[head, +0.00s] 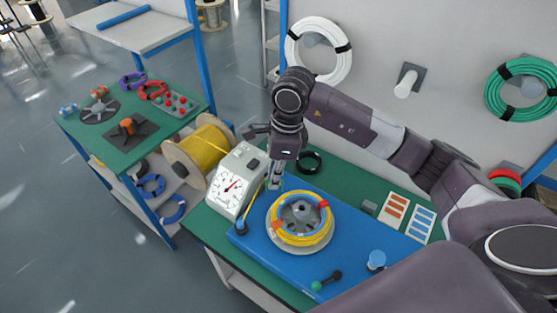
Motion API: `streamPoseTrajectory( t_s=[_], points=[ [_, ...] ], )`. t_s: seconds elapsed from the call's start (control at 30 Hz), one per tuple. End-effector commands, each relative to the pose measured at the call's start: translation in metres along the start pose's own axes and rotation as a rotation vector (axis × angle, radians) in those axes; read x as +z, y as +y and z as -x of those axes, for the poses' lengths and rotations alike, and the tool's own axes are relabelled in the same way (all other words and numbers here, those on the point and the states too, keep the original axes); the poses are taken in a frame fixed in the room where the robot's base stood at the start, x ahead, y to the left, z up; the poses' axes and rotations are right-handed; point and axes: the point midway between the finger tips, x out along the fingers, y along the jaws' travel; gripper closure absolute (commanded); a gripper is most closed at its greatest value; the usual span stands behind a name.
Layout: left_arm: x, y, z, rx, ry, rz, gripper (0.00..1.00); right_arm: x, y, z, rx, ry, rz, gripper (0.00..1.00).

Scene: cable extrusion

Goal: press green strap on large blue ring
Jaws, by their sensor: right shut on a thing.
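No green strap can be made out. Two blue rings are on the lower shelf of the left bench: one (151,186) further back and one (174,209) nearer; which is larger I cannot tell. My right gripper (275,184) points down between the dial gauge and the yellow coil (279,236), at the back left of the coil. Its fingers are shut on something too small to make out. The yellow coil lies around a grey hub, with small red and blue pieces on it. My left gripper is not in view.
The white dial gauge (236,187) stands close left of my right gripper. A blue board (350,238) lies under the coil, with a green-knobbed handle (318,286) at its front. A black ring (312,162) lies behind. White (291,43) and green (492,101) coils hang on the wall.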

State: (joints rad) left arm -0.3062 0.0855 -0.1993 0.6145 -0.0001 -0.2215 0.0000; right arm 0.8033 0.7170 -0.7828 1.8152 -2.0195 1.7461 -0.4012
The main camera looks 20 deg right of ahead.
Motion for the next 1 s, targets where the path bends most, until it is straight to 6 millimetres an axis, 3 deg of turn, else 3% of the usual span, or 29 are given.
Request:
streamPoseTrajectory(
  t_s=[0.03,0.2,0.37,0.67,1.0],
  points=[
    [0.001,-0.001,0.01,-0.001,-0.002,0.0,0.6,-0.001,-0.005,0.002,-0.012,0.002,-0.109,1.0],
    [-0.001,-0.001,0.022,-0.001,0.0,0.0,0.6,-0.008,-0.023,-0.005,-0.064,0.003,-0.441,1.0],
    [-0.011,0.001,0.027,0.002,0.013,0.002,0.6,-0.013,-0.032,-0.009,-0.092,0.002,-0.616,1.0],
    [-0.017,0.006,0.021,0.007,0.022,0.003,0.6,-0.017,-0.034,-0.021,-0.1,0.002,-0.67,1.0],
    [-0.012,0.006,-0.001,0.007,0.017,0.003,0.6,-0.022,-0.034,-0.056,-0.099,0.003,-0.668,1.0]
  ],
)
